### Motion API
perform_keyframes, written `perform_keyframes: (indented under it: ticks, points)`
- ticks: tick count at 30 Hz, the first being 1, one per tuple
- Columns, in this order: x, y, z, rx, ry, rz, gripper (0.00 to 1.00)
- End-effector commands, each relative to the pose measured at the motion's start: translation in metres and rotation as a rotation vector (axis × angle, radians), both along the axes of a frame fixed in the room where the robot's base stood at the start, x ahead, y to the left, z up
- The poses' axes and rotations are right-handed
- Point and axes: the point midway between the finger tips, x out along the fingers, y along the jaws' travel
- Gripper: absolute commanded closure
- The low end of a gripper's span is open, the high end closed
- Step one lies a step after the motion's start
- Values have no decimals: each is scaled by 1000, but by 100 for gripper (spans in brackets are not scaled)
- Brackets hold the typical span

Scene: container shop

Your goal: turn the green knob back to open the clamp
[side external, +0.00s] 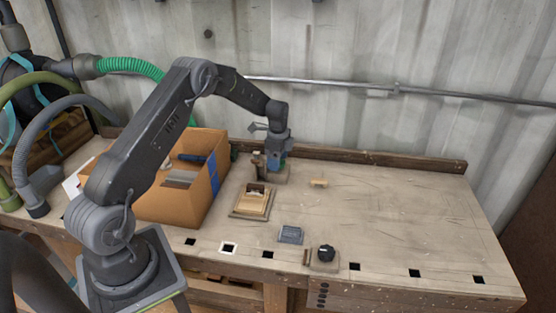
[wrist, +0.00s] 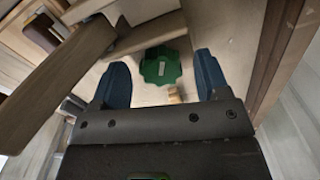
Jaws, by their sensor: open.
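The green knob (wrist: 160,66) shows in the wrist view, scalloped, with a small pale mark on its face. My gripper (wrist: 160,78) is open, its two blue fingers apart, one on each side of the knob in that view. I cannot tell whether the fingers touch it. In the side external view my gripper (side external: 274,168) points down at the back of the bench, over a clamp on a small base (side external: 281,179). The knob is hidden behind the gripper there. A wooden bar (wrist: 55,85) of the fixture reaches in from the left in the wrist view.
An open cardboard box (side external: 172,205) stands left of the clamp. A wooden tray (side external: 251,202), a grey block (side external: 290,235) and a black knob on a base (side external: 326,253) are nearer the front. A raised back rail (side external: 375,157) runs close behind. The bench's right side is clear.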

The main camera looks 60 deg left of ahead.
Motion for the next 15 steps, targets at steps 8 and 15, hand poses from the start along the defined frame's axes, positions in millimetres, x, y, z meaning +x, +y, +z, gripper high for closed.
perform_keyframes:
  ticks: [8, 15]
  points:
    - [0, 0, -4, 1, -2, 0, 31]
    - [0, 0, -4, 1, -1, 0, 47]
